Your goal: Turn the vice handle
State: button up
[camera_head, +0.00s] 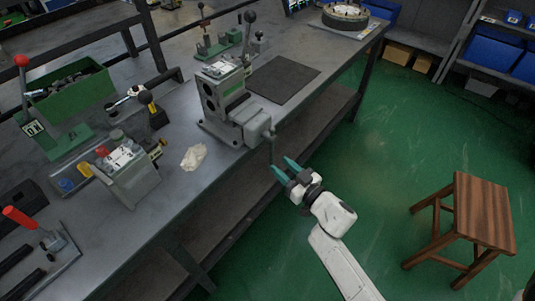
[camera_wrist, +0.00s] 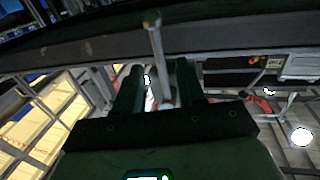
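The vice (camera_head: 225,100) is a grey-green block machine bolted near the front edge of the workbench. Its handle (camera_head: 271,150) is a thin metal bar hanging down at the bench's front edge. In the wrist view the handle (camera_wrist: 156,45) runs down from the top centre, and its lower end lies between the two fingers in the picture. My gripper (camera_head: 281,167) has teal fingers spread apart just beside the lower end of the handle. It also shows in the wrist view (camera_wrist: 158,78), open. I cannot tell whether a finger touches the bar.
The workbench (camera_head: 185,195) edge and its lower shelf lie close to my gripper. A crumpled cloth (camera_head: 194,156) and a dark mat (camera_head: 283,80) lie near the vice. A wooden stool (camera_head: 480,210) stands at right. The green floor between is clear.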

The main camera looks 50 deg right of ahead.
jog(key=w+d, duration=0.1)
jog(key=w, duration=0.6)
jog(key=shift+w+d, duration=0.15)
grip_shut()
dwell(0.4)
